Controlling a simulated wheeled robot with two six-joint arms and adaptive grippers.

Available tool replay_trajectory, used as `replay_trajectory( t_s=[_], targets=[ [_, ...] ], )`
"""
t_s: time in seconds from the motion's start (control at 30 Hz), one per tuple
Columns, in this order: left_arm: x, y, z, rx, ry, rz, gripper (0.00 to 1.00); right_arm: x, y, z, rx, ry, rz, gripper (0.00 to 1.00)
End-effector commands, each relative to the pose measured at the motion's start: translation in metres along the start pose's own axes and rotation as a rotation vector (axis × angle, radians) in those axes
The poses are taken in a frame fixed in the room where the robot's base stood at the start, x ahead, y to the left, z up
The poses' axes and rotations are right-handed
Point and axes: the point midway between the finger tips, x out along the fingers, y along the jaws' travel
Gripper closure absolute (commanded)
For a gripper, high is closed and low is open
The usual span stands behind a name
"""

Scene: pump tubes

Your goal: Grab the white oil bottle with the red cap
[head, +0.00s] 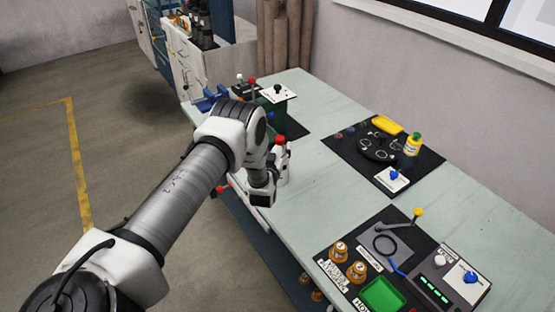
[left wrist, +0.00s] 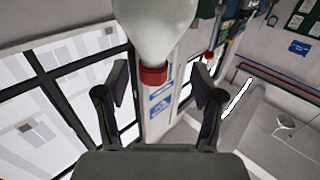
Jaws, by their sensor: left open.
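The white oil bottle (left wrist: 158,25) with its red cap (left wrist: 153,75) fills the top middle of the left wrist view. In that view the cap lies between the two fingers of my left gripper (left wrist: 158,85), with a gap on both sides. My left gripper is open and empty. In the head view the red cap (head: 280,141) shows above the end of my left arm at the table's left edge. Most of the bottle and the fingers are hidden or hard to tell apart there. My right gripper is not in view.
On the pale green table (head: 310,95), a dark mat (head: 430,159) carries a black tray and a yellow bottle with a green cap (head: 412,146). A control box (head: 455,279) and green tray (head: 384,294) stand nearer. A blue vise (head: 210,99) is at the far left. The table's middle is clear.

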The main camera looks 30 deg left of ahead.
Motion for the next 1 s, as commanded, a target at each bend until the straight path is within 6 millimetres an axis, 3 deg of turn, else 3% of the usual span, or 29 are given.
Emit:
replay_trajectory(
  t_s=[0.1, 0.33, 0.5, 0.53, 1.0],
  targets=[
    [0.015, 0.0, 0.0, 0.0, 0.0, 0.0, 0.32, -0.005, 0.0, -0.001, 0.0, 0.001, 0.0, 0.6],
    [0.017, 0.0, 0.001, 0.0, -0.001, 0.0, 0.32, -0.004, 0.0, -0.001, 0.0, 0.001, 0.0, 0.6],
    [0.017, 0.0, 0.001, 0.0, -0.001, 0.0, 0.93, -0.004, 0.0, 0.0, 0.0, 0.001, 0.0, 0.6],
    [0.017, 0.0, 0.001, 0.0, -0.001, 0.0, 1.0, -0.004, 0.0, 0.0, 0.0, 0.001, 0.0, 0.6],
    [0.016, 0.0, -0.002, 0.0, -0.005, 0.001, 1.0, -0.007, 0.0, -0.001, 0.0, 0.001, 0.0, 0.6]
  ],
)
